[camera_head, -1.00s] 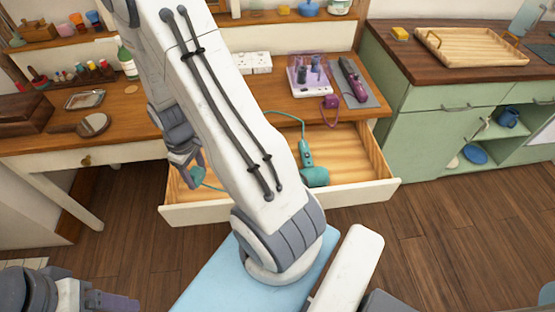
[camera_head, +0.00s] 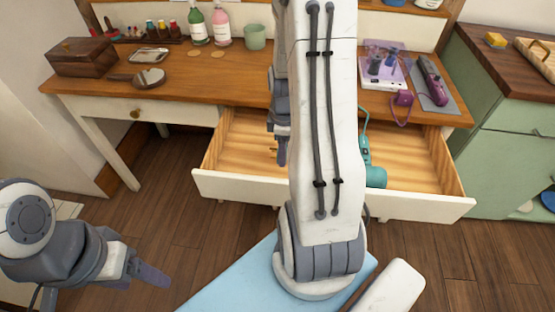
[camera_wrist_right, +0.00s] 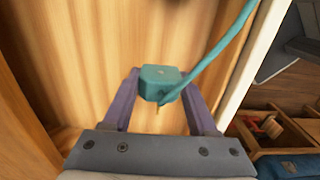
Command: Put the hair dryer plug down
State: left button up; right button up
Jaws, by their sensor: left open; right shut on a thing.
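The teal hair dryer plug (camera_wrist_right: 160,83) is between the fingers of my right gripper (camera_wrist_right: 161,92) in the right wrist view, with its teal cord running up to the right. In the head view my right gripper (camera_head: 281,150) is over the open drawer (camera_head: 235,187), and my arm hides the plug. Bare drawer wood shows behind the plug in the wrist view; its gap to the floor is unclear. The teal hair dryer (camera_head: 375,177) lies in the drawer, partly behind my right arm. My left gripper (camera_head: 143,277) is open and empty at lower left, away from the drawer.
The wooden desk (camera_head: 190,80) above the drawer holds a hand mirror (camera_head: 150,77), a wooden box (camera_head: 90,57), bottles and a green cup (camera_head: 255,37). A purple styling tool (camera_head: 433,82) lies on the right. The drawer's left part has bare floor.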

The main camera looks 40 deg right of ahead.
aim_at(272, 168)
jog(key=w+f, duration=0.1)
jog(key=w+a+f, duration=0.1)
jog(key=w, duration=0.1)
jog(key=shift+w, duration=0.15)
notch_tip(272, 168, down, 4)
jog(key=shift+f+b, duration=0.1)
jog(key=shift+b, duration=0.55)
jog(key=o, duration=1.4)
jog(key=shift+f, duration=0.1)
